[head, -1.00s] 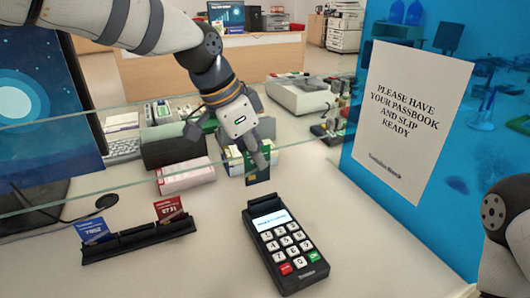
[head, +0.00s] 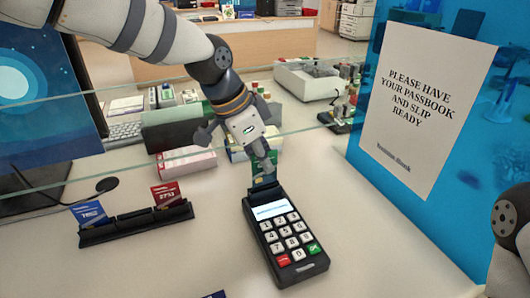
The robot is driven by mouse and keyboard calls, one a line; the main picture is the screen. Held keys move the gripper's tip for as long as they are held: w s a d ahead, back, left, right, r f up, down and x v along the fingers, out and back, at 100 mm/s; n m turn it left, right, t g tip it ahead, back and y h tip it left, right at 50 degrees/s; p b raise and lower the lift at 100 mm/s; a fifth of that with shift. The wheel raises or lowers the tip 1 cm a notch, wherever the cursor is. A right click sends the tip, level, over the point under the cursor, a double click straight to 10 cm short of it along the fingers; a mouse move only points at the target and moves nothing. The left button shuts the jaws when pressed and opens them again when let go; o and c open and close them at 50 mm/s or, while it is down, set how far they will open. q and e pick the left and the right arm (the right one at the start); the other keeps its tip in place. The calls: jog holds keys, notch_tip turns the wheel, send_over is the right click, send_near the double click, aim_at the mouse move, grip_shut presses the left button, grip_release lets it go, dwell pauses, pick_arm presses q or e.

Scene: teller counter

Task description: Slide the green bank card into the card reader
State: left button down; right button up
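The card reader (head: 285,238) lies on the counter at the centre, keypad and lit screen facing up. The green bank card (head: 264,171) is upright just behind the reader's far top edge. My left gripper (head: 262,157) comes down from above with its fingertips at the card's upper part and is shut on it. The card's lower edge is close to the reader's top; I cannot tell whether it is in the slot. Only a dark and pale piece of my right arm shows at the right edge; its gripper is out of view.
A black card holder (head: 136,226) at left holds a blue card (head: 89,213) and a red card (head: 167,195). A glass pane crosses behind. A blue panel with a paper sign (head: 424,95) stands at right. Counter right of the reader is clear.

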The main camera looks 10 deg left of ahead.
pick_arm(q)
jog(key=shift+f, duration=1.35)
jog(key=c, duration=2.3)
grip_release()
jog(key=o, duration=0.6)
jog(key=shift+r, duration=0.1)
jog(key=shift+r+p, duration=0.75)
jog(key=shift+r, duration=2.7)
pick_arm(e)
jog(key=shift+w+r+t, duration=0.5)
jog(key=shift+w+r, duration=0.45)
jog(key=shift+w, duration=0.05)
